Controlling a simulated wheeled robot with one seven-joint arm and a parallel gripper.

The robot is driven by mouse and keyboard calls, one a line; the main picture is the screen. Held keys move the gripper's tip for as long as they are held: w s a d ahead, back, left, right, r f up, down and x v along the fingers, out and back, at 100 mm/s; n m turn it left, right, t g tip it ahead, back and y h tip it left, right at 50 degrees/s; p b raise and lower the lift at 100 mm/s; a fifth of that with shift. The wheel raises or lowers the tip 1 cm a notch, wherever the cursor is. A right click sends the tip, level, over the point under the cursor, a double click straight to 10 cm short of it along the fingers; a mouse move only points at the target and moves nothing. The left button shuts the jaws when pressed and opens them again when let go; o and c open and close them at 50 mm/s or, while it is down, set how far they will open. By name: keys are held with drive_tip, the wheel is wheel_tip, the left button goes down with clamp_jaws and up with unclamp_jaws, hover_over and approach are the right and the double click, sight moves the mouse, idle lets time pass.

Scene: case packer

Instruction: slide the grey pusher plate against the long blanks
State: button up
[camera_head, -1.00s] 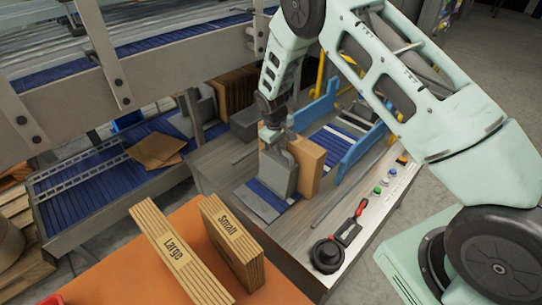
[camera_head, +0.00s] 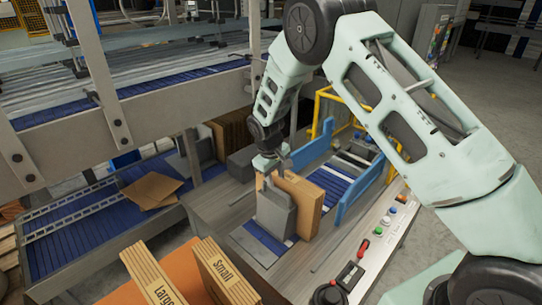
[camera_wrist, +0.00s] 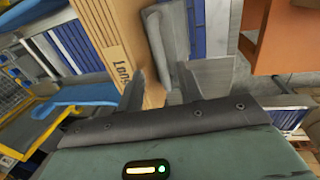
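The grey pusher plate (camera_head: 275,212) stands upright on the machine table in the head view. The long blanks (camera_head: 306,203), a tan upright cardboard stack, stand right beside it on its right. They are close together; whether they touch all along cannot be told. In the wrist view the blanks (camera_wrist: 112,40) carry the printed word "Long", and the plate (camera_wrist: 172,30) lies beside them. My gripper (camera_head: 272,166) is at the plate's top edge. In the wrist view my gripper (camera_wrist: 161,72) has its two fingers apart, with nothing clearly clamped between them.
Blue guide rails (camera_head: 360,188) stand right of the blanks. A control panel (camera_head: 385,235) with buttons runs along the table's right edge. Stacks marked Large (camera_head: 150,275) and Small (camera_head: 222,272) are in the foreground. A conveyor frame (camera_head: 150,120) crosses behind at left.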

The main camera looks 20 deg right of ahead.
wheel_tip(320, 180, up, 12)
drive_tip(key=s+a+b, duration=0.1)
drive_tip(key=a+b, duration=0.1)
drive_tip(key=b, duration=0.1)
drive_tip(key=shift+a+r, duration=0.15)
drive_tip(key=s+a+r+n+y+b, duration=0.1)
drive_tip(key=s+a, duration=0.5)
drive_tip(key=s, duration=0.4)
drive_tip(key=s+a+r+n+y+b, duration=0.1)
drive_tip(key=s+a+r+y, duration=0.1)
drive_tip(key=s+a, duration=0.65)
drive_tip(key=s+d+f+n, duration=0.1)
drive_tip(key=s+d, duration=0.1)
drive_tip(key=s, duration=1.7)
drive_tip(key=shift+f+g, duration=0.35)
drive_tip(key=shift+g, duration=0.05)
drive_tip(key=shift+d, duration=0.1)
